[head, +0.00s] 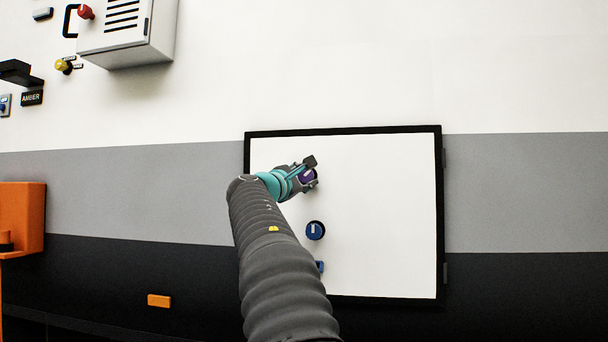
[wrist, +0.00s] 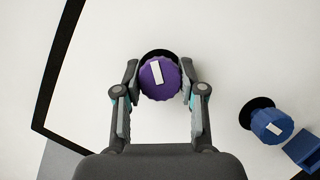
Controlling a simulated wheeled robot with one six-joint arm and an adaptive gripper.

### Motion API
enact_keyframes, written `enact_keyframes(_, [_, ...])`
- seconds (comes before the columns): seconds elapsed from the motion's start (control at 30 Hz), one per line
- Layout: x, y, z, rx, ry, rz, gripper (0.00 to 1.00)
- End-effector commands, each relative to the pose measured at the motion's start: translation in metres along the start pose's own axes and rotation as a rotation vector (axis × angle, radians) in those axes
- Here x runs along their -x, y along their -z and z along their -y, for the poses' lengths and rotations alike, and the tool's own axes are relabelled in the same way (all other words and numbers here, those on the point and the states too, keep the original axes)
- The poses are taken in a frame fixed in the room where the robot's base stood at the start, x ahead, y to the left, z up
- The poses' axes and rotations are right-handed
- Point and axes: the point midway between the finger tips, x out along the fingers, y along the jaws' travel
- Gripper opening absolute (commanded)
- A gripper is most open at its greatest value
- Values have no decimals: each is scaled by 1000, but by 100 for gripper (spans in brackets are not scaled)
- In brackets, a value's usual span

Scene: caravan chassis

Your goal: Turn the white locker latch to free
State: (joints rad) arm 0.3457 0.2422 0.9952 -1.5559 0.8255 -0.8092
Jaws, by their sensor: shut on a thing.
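The white locker door (head: 385,215) has a black frame and is set in the wall. A round purple knob (wrist: 163,90) with a white bar sits on a black disc on this door; it also shows in the head view (head: 308,177), partly hidden by my gripper. My gripper (wrist: 160,76) is shut on the purple knob, with one finger on each side. In the wrist view the white bar stands nearly upright, its top leaning slightly left. No label for the latch positions is visible.
A blue knob (head: 315,230) with a white bar sits below the purple one, with a small blue block (head: 320,267) under it. An orange box (head: 22,218) juts out at the left. A grey cabinet (head: 128,30) hangs upper left. The door's right half is clear.

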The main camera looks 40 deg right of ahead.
Motion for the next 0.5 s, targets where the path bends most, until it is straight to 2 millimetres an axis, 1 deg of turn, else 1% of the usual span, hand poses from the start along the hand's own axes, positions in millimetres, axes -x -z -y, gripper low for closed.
enact_keyframes(0.5, [-1,-1,-1,-446,185,2,5])
